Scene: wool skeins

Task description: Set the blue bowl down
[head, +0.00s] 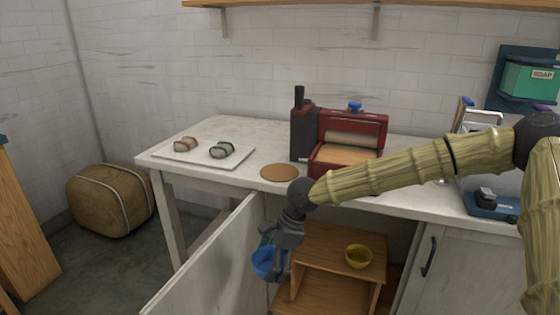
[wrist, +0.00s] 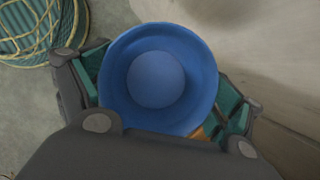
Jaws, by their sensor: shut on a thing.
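The blue bowl (head: 264,262) is partly hidden behind my gripper (head: 271,248) in the head view. In the wrist view the blue bowl (wrist: 156,80) shows from above, round and empty, between the green-padded fingers of my gripper (wrist: 165,90). My gripper is shut on it. In the head view my gripper and the bowl are below the height of the counter top, beside the open white cabinet door (head: 215,262) and to the left of a wooden shelf unit (head: 330,245). No surface shows in contact under the bowl.
A yellow bowl (head: 358,256) sits on the shelf unit's top, right of my gripper. The counter (head: 225,130) above holds a white tray (head: 203,152), a round brown mat (head: 279,172) and a red machine (head: 350,140). A brown pouf (head: 110,200) stands on the floor at left.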

